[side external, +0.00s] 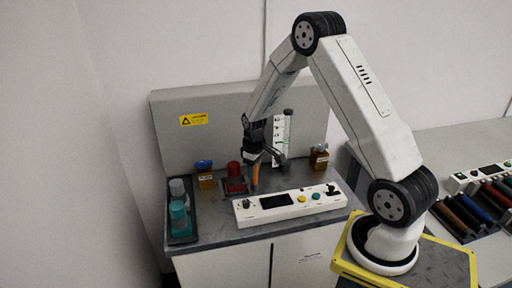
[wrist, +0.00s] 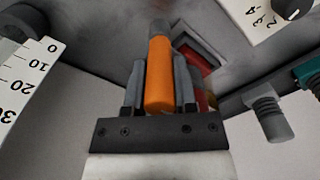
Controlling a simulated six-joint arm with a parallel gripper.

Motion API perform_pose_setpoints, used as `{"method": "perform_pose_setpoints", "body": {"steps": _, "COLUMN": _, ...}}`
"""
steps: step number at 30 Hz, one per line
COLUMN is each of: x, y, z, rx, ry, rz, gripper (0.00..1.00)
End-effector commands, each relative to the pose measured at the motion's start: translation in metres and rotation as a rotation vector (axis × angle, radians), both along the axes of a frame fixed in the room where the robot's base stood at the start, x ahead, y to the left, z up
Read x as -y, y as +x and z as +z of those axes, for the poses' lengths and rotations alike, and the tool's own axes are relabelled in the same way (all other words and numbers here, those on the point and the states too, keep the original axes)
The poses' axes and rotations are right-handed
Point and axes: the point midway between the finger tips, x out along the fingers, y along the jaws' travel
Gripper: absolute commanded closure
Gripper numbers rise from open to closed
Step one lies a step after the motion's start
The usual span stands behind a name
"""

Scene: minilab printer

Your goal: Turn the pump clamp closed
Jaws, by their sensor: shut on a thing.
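An orange cylinder-shaped handle (side external: 255,175), which looks like the clamp's handle, stands roughly upright on the grey bench behind the white control box. In the wrist view the orange handle (wrist: 159,75) lies between the two grey fingers of my gripper (wrist: 160,85), with a grey end at its far tip. My gripper (side external: 256,160) is shut on this handle, coming down from above. The rest of the clamp is hidden or too small to make out, so I cannot tell its turn angle.
A red part (side external: 236,178) stands just left of the handle. A white control box (side external: 290,204) with knobs and buttons lies in front. A white scale (side external: 283,138) stands close behind. Amber bottles (side external: 205,181) (side external: 319,158) flank the area. A dark tray (side external: 183,238) holds capped vials at left.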

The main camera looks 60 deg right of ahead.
Motion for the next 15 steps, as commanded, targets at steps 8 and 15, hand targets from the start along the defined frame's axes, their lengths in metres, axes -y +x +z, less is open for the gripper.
{"method": "perform_pose_setpoints", "body": {"steps": 8, "x": 0.0000, "y": 0.0001, "z": 0.0001, "rx": 0.000, "ry": -0.001, "rz": 0.002, "gripper": 0.62}}
{"method": "perform_pose_setpoints", "body": {"steps": 15, "x": 0.0000, "y": 0.0001, "z": 0.0001, "rx": 0.000, "ry": 0.000, "rz": 0.001, "gripper": 0.30}}
